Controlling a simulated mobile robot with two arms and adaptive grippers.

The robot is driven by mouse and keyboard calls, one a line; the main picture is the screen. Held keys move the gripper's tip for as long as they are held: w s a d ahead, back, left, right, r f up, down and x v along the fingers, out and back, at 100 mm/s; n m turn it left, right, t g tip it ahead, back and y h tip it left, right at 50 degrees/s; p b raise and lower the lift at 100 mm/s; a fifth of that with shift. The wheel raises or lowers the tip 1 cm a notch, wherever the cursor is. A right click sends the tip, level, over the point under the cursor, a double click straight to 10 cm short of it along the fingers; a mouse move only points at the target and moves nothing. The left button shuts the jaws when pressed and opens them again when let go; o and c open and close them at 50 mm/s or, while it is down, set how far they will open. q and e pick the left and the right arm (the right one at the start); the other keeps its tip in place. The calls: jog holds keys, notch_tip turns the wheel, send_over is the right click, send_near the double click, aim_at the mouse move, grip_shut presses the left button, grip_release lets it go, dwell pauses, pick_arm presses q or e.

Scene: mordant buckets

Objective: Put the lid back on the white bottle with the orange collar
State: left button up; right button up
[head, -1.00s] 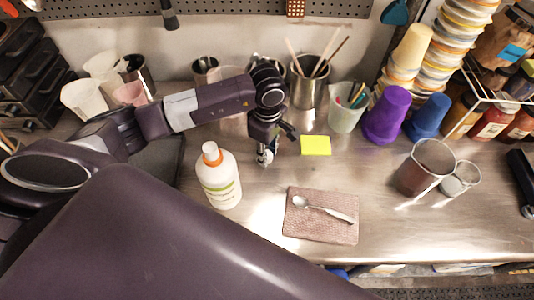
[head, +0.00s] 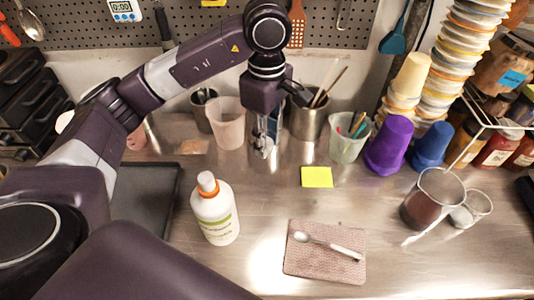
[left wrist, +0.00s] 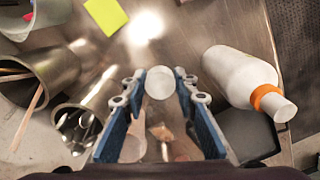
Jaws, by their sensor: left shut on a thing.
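The white bottle with the orange collar (head: 216,218) stands upright on the steel counter, left of centre in the head view. In the left wrist view the bottle (left wrist: 238,75) shows at the right, with a white tip above its collar. My left gripper (head: 262,148) is above the counter, behind and to the right of the bottle. In the left wrist view its blue fingers (left wrist: 160,84) are shut on a small round white lid (left wrist: 160,82), apart from the bottle. My right gripper is not in view.
A pink cloth with a spoon (head: 300,268) lies at front centre, a yellow note (head: 317,177) behind it. Cups and a metal utensil pot (head: 308,122) stand at the back. A dark tray (head: 150,190) lies left of the bottle.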

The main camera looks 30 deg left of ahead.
pick_arm(q)
jog(key=shift+r, duration=0.8)
jog(key=shift+s+d+f+m, duration=0.15)
jog(key=shift+s+f+m, duration=0.2)
jog(key=shift+m, duration=0.35)
jog(key=s+d+f+m, duration=0.1)
jog(key=s+m, duration=0.3)
jog(key=m, duration=0.4)
jog(key=s+d+f+m+b, duration=0.1)
jog(key=s+d+f+m, duration=0.1)
jog(key=s+f+m, duration=0.2)
jog(key=shift+s+f+m, duration=0.15)
jog(key=shift+f+m, duration=0.2)
jog(key=shift+m, duration=1.55)
